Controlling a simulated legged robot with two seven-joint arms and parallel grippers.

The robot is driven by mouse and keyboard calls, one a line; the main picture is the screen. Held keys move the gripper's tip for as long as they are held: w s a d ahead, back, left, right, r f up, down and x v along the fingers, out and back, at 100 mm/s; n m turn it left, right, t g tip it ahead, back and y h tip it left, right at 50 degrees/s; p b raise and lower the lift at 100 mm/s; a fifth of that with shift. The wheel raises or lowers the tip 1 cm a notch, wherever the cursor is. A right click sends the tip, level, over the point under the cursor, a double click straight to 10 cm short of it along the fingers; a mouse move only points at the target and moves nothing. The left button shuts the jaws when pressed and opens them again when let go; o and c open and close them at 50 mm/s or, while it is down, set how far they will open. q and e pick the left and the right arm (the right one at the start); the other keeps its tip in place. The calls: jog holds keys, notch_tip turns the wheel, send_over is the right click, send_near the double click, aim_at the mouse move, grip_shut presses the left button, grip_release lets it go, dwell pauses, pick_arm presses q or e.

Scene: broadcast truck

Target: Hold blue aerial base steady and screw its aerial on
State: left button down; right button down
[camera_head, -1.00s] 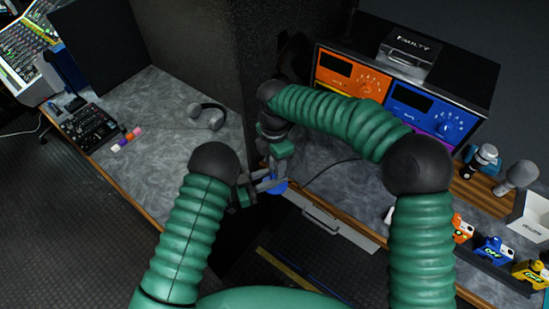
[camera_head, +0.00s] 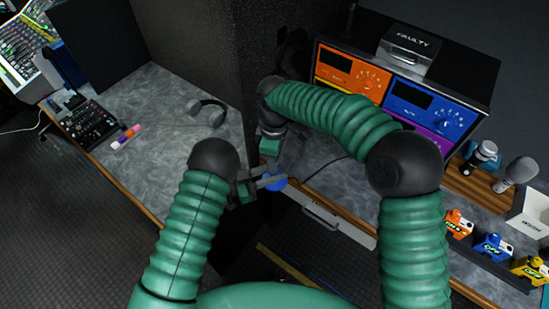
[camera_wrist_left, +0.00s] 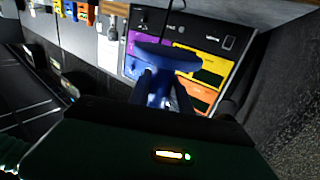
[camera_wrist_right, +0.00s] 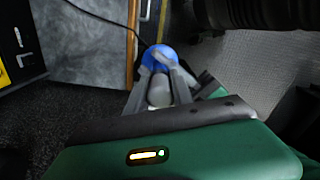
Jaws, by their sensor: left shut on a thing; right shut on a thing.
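The blue aerial base (camera_head: 275,183) is in the air just off the bench edge, where my two grippers meet. In the left wrist view its wide blue disc (camera_wrist_left: 168,56) and a blue stem show at the fingers of my left gripper (camera_head: 252,186), which is shut on it. My right gripper (camera_head: 270,168) comes from above, shut on a pale rounded piece (camera_wrist_right: 159,92), apparently the aerial. In the right wrist view the blue base lies just beyond that piece, between and past the fingertips. Whether the two parts touch or are threaded is hidden.
The rack of orange, blue and purple units (camera_head: 400,95) stands behind, a box marked FAULTY (camera_head: 409,45) on top. Microphones (camera_head: 483,155), a white box (camera_head: 530,212) and coloured packs (camera_head: 492,246) are at right. Headphones (camera_head: 207,112) lie on the left bench.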

jog(key=m, duration=0.7)
jog(key=shift+w+a+r, duration=0.1)
jog(key=shift+a, duration=0.1)
jog(key=m, duration=0.5)
jog(key=shift+m, duration=0.4)
jog(key=c, duration=1.3)
grip_release()
jog(key=shift+c, duration=0.2)
jog(key=shift+o, duration=1.2)
jog(key=shift+d, duration=0.1)
jog(key=shift+r, duration=2.2)
jog(key=shift+c, duration=0.5)
